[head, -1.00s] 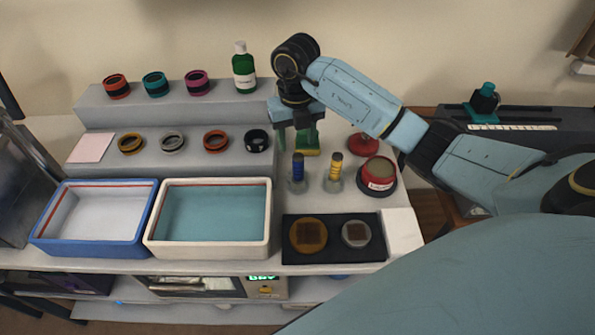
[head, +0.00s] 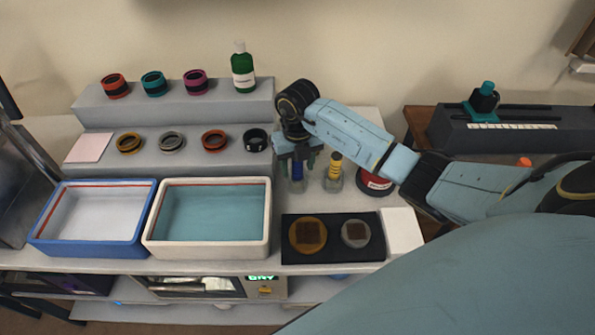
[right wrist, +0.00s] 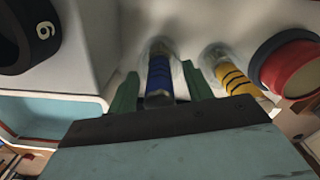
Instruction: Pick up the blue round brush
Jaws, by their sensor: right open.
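The blue round brush (head: 297,171) stands upright in a clear holder on the bench, right of the cream tray. In the right wrist view the blue brush (right wrist: 159,78) shows between the two green fingers of my right gripper (right wrist: 158,88). The fingers are open, one on each side of the brush handle, with a gap visible. In the head view my right gripper (head: 298,160) is over the brush and partly hides its top. My left gripper is out of view.
A yellow-banded brush (head: 335,170) stands in its own holder close to the right. A red tin (head: 375,184) is beyond it, partly behind my arm. A cream tray (head: 152,250) and a black mat (head: 333,256) with two round parts lie in front.

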